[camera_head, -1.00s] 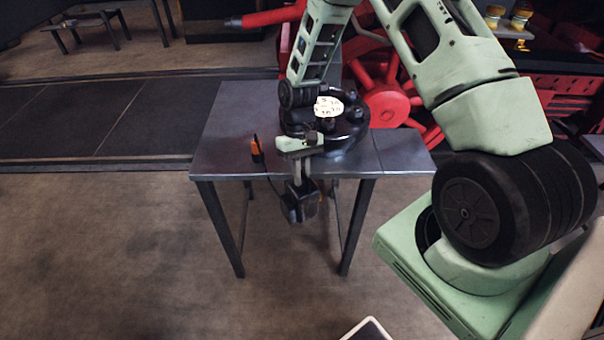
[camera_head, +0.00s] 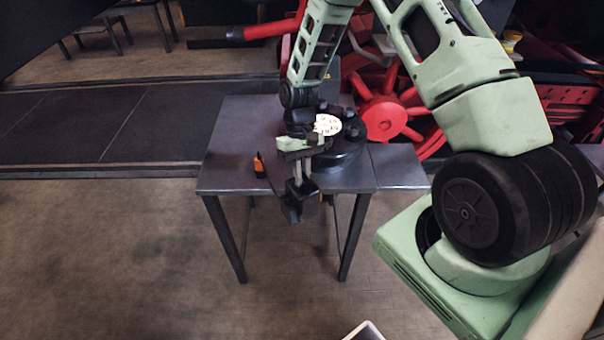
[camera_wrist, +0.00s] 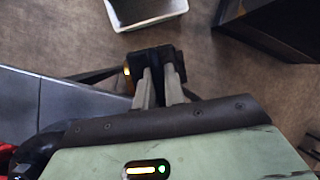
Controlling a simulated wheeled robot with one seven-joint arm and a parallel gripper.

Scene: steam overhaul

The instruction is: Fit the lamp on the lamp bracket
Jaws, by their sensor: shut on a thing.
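My gripper (camera_head: 298,180) is shut on a small dark lamp (camera_head: 293,207), held past the front edge of the table, over the floor. In the wrist view the two grey fingers of my gripper (camera_wrist: 162,80) close on the dark lamp (camera_wrist: 177,63). A yellow-orange spot shows on its left side there. The fingers hide part of the lamp. I cannot make out the lamp bracket in either view.
The grey metal table (camera_head: 235,130) stands behind the lamp. It bears a small orange and black object (camera_head: 259,166) and a black round fitting with a white dial (camera_head: 328,125). Red wheels (camera_head: 385,117) stand behind. An open pale bin (camera_wrist: 150,20) is on the floor.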

